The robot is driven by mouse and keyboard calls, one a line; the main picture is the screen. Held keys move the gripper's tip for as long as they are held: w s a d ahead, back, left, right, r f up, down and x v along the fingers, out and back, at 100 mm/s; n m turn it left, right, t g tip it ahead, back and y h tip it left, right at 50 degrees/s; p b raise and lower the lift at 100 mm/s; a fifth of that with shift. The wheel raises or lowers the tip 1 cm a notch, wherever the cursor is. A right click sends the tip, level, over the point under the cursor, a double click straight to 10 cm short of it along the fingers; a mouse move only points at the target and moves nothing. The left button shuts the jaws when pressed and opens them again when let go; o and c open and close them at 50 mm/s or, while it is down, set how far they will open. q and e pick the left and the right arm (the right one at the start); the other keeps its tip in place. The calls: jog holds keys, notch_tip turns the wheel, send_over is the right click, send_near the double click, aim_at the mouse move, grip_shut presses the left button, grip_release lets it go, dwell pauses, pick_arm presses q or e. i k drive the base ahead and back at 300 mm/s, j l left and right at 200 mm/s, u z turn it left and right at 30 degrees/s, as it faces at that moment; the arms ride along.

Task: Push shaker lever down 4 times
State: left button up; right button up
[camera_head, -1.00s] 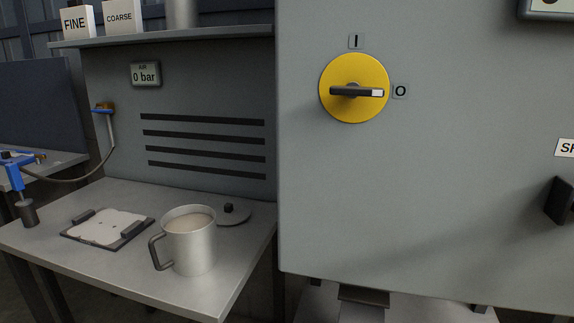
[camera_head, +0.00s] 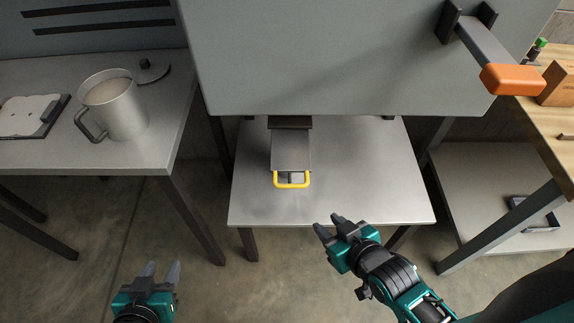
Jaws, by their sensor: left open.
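The shaker lever is likely the grey arm with an orange handle (camera_head: 513,80) on the front of the grey cabinet (camera_head: 330,55), at upper right; its label is out of view. The lever slants down from a black bracket. My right gripper (camera_head: 328,223) is below and left of the lever, well apart from it, in front of the low metal table; its two fingers are apart and nothing shows between them. My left gripper (camera_head: 162,272) is at the bottom left, open and empty, above the floor.
A metal mug of pale liquid (camera_head: 115,105) stands on the left bench (camera_head: 150,160). A tray with a yellow handle (camera_head: 292,183) sits under the cabinet on the low table (camera_head: 370,180). A wooden-topped bench (camera_head: 550,120) stands at the right.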

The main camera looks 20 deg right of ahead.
aim_at(500, 74)
jog(key=l+z, duration=0.1)
jog(key=z, duration=1.45)
